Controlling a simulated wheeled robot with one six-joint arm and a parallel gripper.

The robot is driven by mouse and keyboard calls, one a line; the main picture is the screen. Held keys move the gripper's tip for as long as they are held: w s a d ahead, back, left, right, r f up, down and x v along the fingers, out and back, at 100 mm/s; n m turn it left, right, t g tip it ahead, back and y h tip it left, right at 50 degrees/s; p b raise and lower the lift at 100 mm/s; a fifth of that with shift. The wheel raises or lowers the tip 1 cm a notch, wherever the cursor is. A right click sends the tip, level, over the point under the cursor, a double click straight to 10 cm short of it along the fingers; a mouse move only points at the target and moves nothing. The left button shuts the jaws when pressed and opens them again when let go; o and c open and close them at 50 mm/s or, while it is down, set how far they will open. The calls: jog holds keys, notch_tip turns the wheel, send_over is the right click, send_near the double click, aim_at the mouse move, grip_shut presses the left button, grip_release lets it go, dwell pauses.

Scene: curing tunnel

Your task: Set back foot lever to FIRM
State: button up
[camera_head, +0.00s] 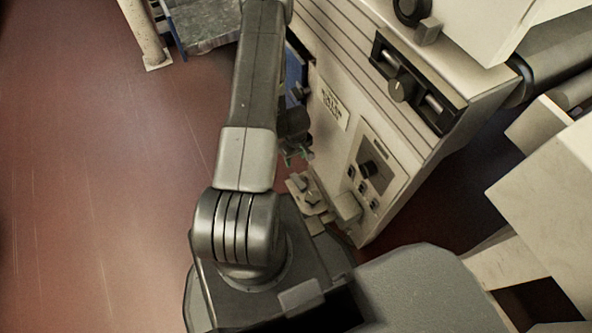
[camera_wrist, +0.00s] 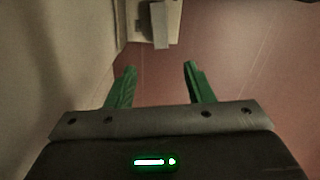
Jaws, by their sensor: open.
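My gripper (camera_wrist: 160,70) is open and empty, its two green fingers apart. In the head view my gripper (camera_head: 297,157) is low beside the machine's side panel, partly hidden by my arm. In the wrist view a pale bracket with a grey lever-like block (camera_wrist: 160,30) lies beyond the fingertips, apart from them. In the head view a small pale fitting with a dark knob (camera_head: 310,196) sits low at the machine's foot, just below the gripper. I cannot tell for certain which part is the back foot lever, and no FIRM marking is readable.
The beige machine (camera_head: 335,60) stands close to the right of my arm. Red floor (camera_head: 100,180) is clear on the left.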

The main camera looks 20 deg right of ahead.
aim_at(295, 178)
notch_tip(295, 178, down, 13)
jog(key=b, duration=0.7)
jog(key=shift+f, duration=0.2)
